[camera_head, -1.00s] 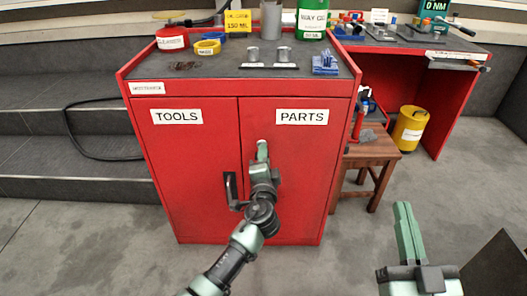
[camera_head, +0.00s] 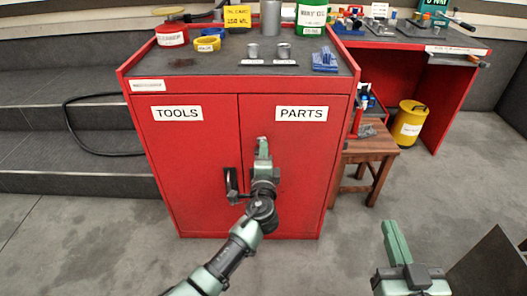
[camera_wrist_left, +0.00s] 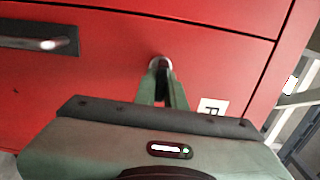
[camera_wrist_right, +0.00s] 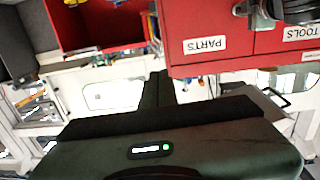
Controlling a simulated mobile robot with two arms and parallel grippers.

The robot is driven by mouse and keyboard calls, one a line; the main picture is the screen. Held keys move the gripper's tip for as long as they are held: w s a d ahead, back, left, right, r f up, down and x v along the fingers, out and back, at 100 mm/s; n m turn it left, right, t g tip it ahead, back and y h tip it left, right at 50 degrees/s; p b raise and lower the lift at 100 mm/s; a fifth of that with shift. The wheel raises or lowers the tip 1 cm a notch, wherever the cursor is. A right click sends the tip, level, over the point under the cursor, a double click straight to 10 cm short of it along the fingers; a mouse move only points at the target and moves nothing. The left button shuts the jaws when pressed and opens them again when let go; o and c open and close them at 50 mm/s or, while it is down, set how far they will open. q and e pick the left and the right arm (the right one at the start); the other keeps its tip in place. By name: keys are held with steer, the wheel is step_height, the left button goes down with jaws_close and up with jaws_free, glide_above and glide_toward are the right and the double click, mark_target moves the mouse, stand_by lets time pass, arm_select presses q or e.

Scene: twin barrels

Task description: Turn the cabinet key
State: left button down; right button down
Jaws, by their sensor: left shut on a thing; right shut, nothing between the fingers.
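The red cabinet (camera_head: 190,150) stands ahead with its two doors closed, labelled TOOLS on the left and PARTS on the right. My left gripper (camera_head: 262,147) is at the PARTS door, just below its label. In the left wrist view its fingers (camera_wrist_left: 163,85) are shut at a round silver lock (camera_wrist_left: 160,62) on the red door. The key between the fingers is mostly hidden by them, and its angle cannot be told. My right gripper (camera_head: 390,232) is shut and empty, away from the cabinet to the right.
A dark door handle (camera_head: 230,183) sits left of my left gripper. The cabinet top holds tins, rings and small metal parts. A wooden stool (camera_head: 370,150) and a yellow canister (camera_head: 409,125) stand to the right.

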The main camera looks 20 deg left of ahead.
arm_select(q)
steer(key=c, duration=1.5)
jaws_free()
steer(key=shift+s+d, duration=0.1)
